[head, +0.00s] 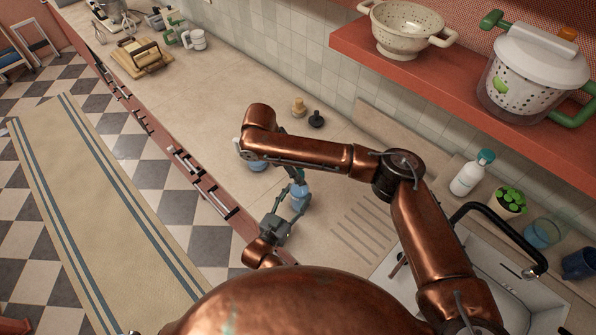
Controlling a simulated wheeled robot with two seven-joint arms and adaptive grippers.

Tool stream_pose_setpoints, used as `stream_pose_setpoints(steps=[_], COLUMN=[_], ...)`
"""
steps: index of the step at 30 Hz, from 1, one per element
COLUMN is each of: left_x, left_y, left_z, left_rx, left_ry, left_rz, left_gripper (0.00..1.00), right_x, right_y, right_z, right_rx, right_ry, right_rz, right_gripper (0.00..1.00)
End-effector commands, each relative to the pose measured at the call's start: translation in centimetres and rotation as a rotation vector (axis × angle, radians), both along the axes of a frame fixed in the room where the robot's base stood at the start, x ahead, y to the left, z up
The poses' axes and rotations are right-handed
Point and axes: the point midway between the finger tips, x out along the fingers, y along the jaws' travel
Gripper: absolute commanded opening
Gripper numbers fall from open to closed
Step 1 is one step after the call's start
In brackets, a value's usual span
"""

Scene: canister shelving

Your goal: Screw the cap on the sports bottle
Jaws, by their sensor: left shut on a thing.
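The sports bottle (299,202) is a small light-blue shape above the counter, near its front edge. My left gripper (284,218) comes up from the bottom and is shut on the bottle's near side. My right arm reaches in from the right and folds over the counter, its copper forearm crossing above the bottle. A dark grey-blue part (296,174) shows just under that forearm, at the bottle's top. It may be my right gripper, but its fingers are mostly hidden. I cannot make out the cap.
A blue round item (257,166) is partly hidden under my right arm. A tan item (299,106) and a black item (316,119) stand by the wall. The sink (500,290), black faucet (500,222) and soap bottle (470,174) are at right.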

Motion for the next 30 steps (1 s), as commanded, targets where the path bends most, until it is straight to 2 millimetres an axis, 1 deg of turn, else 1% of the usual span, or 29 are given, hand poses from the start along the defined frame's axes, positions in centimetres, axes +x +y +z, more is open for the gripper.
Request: stream_pose_setpoints(steps=[1, 9, 11, 18, 21, 30], left_x=[-0.1, -0.2, -0.2, -0.2, -0.2, -0.2], left_y=[0.2, 0.1, 0.1, 0.1, 0.1, 0.1], left_z=[-0.8, -0.8, -0.8, -0.8, -0.8, -0.8], left_rx=[0.008, 0.010, 0.010, 0.011, 0.011, 0.012], left_ry=[0.015, 0.014, 0.014, 0.013, 0.013, 0.013], left_rz=[0.001, 0.000, 0.000, -0.001, -0.001, -0.001], left_gripper=[0.00, 0.00, 0.00, 0.00, 0.00, 0.00], right_x=[0.0, 0.1, 0.2, 0.2, 0.1, 0.1], right_y=[0.0, 0.1, 0.1, 0.1, 0.1, 0.1], right_z=[0.0, 0.2, 0.6, 3.7, 4.4, 4.6], right_rx=[0.001, 0.003, 0.004, 0.004, 0.004, 0.003], right_ry=[-0.001, -0.003, -0.006, -0.007, -0.005, -0.004], right_rz=[0.000, 0.002, 0.001, 0.002, 0.001, 0.002], right_gripper=[0.42, 0.42, 0.42, 0.42, 0.42, 0.41])
